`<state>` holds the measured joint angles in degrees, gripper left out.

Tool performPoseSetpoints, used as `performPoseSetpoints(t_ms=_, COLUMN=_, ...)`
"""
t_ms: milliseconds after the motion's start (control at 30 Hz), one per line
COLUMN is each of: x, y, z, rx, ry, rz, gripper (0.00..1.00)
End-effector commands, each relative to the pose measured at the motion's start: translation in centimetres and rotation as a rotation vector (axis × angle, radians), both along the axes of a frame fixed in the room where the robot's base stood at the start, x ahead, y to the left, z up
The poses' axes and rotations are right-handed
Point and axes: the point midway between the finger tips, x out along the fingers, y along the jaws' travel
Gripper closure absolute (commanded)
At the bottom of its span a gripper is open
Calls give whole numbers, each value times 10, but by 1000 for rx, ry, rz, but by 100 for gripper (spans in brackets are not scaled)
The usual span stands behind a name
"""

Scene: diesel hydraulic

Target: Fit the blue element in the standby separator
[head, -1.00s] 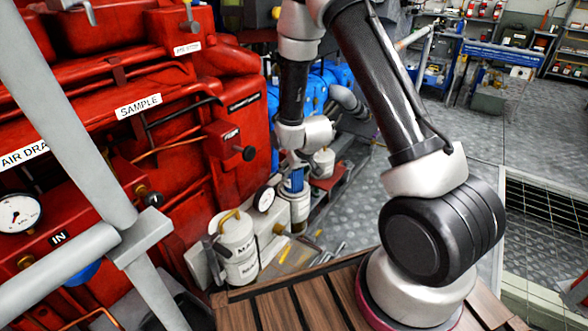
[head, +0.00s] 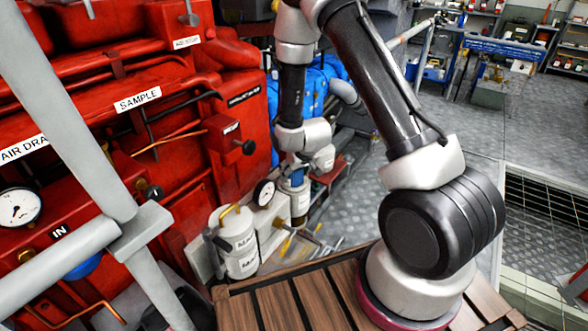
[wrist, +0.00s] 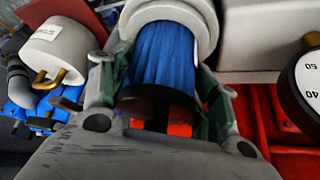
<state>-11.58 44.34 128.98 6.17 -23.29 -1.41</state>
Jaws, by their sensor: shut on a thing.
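The blue pleated element (wrist: 163,55) fills the middle of the wrist view, with a dark end cap nearest me. My gripper (wrist: 160,88) is shut on it, one finger on each side. Its far end meets the white round rim (wrist: 172,14) of the standby separator, and seems to go partly inside; how deep is hidden. In the head view my gripper (head: 294,168) is small and partly hidden by my wrist, above the white standby separator body (head: 299,202). A band of the blue element (head: 293,182) shows between them.
The labelled main separator (head: 237,243) with its yellow handle stands to the left, and a pressure gauge (head: 264,193) sits between. A white lid with a brass handle (wrist: 54,50) lies beside the separator.

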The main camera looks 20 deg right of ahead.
Motion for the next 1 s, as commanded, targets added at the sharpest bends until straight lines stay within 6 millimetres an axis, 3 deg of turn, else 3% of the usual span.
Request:
performPoseSetpoints(t_ms=667, x=0, y=0, z=-17, rx=0, ry=0, rz=1, gripper=72)
performPoseSetpoints(t_ms=700, x=0, y=0, z=-17, rx=0, ry=-1, rz=1, gripper=34)
performPoseSetpoints(t_ms=800, x=0, y=0, z=-17, rx=0, ry=0, rz=1, gripper=16)
performPoseSetpoints(t_ms=1000, x=0, y=0, z=-17, rx=0, ry=0, rz=0, gripper=15)
